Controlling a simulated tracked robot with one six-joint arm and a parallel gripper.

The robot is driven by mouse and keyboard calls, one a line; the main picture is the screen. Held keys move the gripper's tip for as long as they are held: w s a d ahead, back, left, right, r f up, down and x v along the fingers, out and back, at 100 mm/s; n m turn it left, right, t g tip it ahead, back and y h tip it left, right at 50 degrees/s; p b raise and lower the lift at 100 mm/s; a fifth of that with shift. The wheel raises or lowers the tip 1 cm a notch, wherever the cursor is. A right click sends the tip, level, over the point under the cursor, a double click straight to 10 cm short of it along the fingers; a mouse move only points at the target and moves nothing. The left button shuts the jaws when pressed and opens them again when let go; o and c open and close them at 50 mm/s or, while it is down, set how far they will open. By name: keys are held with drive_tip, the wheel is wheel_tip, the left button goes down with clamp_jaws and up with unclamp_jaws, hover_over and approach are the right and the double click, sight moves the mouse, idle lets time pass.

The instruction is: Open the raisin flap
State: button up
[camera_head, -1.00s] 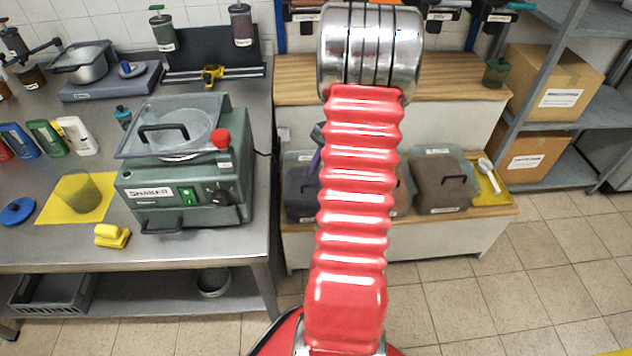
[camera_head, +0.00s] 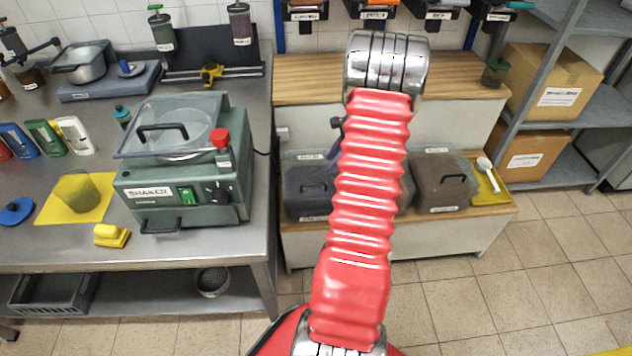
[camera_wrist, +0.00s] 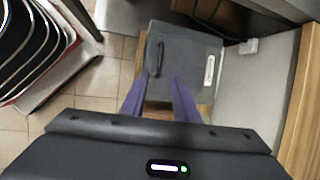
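Lidded bins stand on the low wooden bench in the head view: a grey one (camera_head: 308,180) on the left, one mostly hidden behind my arm, and a brown one (camera_head: 440,183) on the right. Each visible lid has a handle; I cannot read which is the raisin bin. My gripper (camera_wrist: 160,84) has two purple fingers held apart with nothing between them. In the wrist view it is over a grey lid (camera_wrist: 185,60) with a dark handle (camera_wrist: 160,57) and a white label. In the head view, part of my gripper (camera_head: 337,140) shows left of my arm.
Dispensers (camera_head: 380,8) hang above the upper wooden shelf (camera_head: 300,92). A yellow tray (camera_head: 490,190) with a white scoop lies right of the bins. The steel table with the green shaker (camera_head: 185,170) is at left; a shelf with cardboard boxes (camera_head: 555,90) is at right.

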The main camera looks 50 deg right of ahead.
sight(314, 184)
drive_tip(key=x, duration=1.3)
drive_tip(key=shift+w+f, duration=0.15)
drive_tip(key=shift+f, duration=0.15)
clamp_jaws()
drive_tip(key=shift+a, duration=0.1)
